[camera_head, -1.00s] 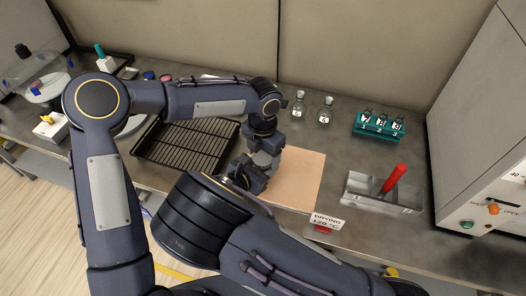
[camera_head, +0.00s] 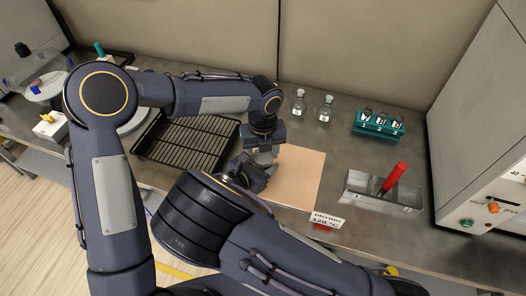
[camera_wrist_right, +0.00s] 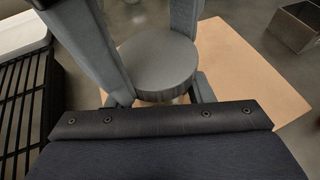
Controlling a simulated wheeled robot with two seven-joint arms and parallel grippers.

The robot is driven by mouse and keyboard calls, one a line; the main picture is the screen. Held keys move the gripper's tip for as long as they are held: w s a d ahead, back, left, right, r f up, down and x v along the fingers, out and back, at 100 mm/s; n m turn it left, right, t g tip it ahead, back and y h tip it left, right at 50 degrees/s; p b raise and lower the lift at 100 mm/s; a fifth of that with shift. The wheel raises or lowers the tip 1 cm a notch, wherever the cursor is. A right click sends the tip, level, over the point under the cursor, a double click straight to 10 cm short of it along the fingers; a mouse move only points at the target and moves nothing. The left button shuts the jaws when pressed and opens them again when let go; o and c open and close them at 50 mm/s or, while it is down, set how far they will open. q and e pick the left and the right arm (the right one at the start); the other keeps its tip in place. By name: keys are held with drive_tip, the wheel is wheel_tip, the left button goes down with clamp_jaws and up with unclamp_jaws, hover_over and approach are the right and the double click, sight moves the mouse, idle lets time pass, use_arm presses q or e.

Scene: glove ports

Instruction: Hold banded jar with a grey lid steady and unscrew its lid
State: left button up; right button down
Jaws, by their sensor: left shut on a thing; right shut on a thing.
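The banded jar stands upright over the tan mat; its grey lid (camera_wrist_right: 158,62) shows from above in the right wrist view. A small strip of the jar's body (camera_wrist_right: 180,99) shows under the lid; its bands are hidden. My left gripper (camera_head: 264,150) comes down from above, its fingers shut on opposite sides of the lid. My right gripper (camera_head: 257,167) comes in low from the front and is shut on the jar's body below the lid. Whether the lid has loosened on the jar cannot be told.
The tan mat (camera_head: 300,180) lies under the jar. A black rack (camera_head: 180,150) is to the left. Two flasks (camera_head: 325,109) and a teal vial rack (camera_head: 378,124) stand behind. A metal tray with a red-handled tool (camera_head: 393,178) is right. A large cabinet (camera_head: 485,130) bounds the right side.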

use_arm(q)
drive_tip(key=o, duration=1.1)
drive_tip(key=shift+c, duration=0.2)
drive_tip(key=shift+a, duration=0.1)
wheel_tip(320, 180, up, 5)
drive_tip(key=shift+f, duration=0.2)
drive_tip(key=shift+c, duration=0.3)
drive_tip(key=m, duration=0.1)
drive_tip(key=r+m, duration=0.1)
drive_tip(key=m, duration=0.2)
drive_tip(key=shift+s+d+r+m, duration=0.1)
drive_tip(key=shift+d+r+m, duration=0.05)
drive_tip(key=shift+d+m, duration=0.15)
drive_tip(key=m, duration=0.1)
drive_tip(key=r+m, duration=0.1)
drive_tip(key=m, duration=0.3)
drive_tip(key=shift+a+r, duration=0.15)
drive_tip(key=shift+r, duration=0.25)
drive_tip(key=shift+f, duration=3.85)
